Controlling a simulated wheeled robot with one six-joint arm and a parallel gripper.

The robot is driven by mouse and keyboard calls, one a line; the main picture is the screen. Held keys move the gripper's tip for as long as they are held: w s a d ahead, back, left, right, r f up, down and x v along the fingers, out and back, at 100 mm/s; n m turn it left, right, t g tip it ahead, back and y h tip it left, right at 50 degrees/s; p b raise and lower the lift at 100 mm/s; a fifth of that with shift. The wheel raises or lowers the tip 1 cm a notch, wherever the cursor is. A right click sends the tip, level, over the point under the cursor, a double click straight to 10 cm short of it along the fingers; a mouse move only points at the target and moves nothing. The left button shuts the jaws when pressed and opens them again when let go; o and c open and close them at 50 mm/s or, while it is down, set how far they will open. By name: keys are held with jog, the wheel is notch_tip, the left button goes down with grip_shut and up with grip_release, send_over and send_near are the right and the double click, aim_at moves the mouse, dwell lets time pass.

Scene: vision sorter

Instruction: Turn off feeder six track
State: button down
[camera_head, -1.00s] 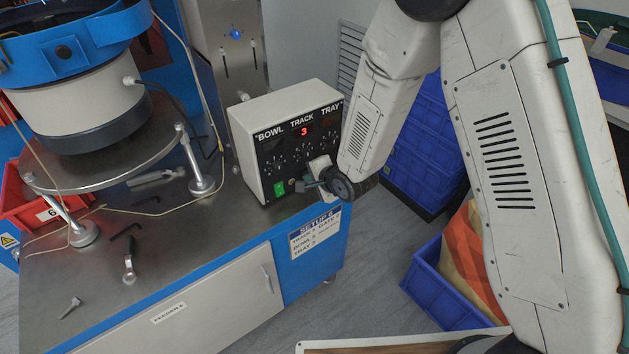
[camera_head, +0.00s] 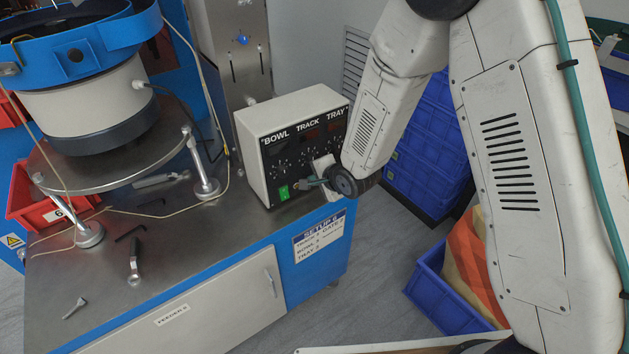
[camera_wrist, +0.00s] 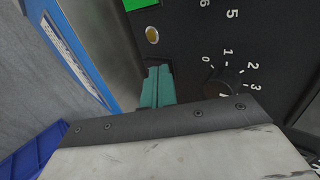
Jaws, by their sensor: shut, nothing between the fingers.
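The white control box (camera_head: 250,155) stands on the feeder bench, its black front panel headed BOWL, TRACK and TRAY. The display under TRACK (camera_head: 312,135) is dark, with no digit to be seen. A green rocker (camera_head: 284,193) sits low on the panel and shows at the top of the wrist view (camera_wrist: 138,3). My gripper (camera_head: 308,183) is at the lower part of the panel. Its teal fingers (camera_wrist: 158,84) are shut and empty, beside a black knob (camera_wrist: 216,90) with a number scale. I cannot tell whether they touch the panel. My wrist hides the panel's lower right.
A setup card (camera_head: 321,238) marked SETUP 6 is on the bench's blue side. Loose tools (camera_head: 134,262) lie on the bench. Blue crates (camera_head: 425,160) stand right.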

jog(key=shift+r, duration=0.5)
jog(key=v, duration=1.3)
jog(key=shift+s, duration=0.15)
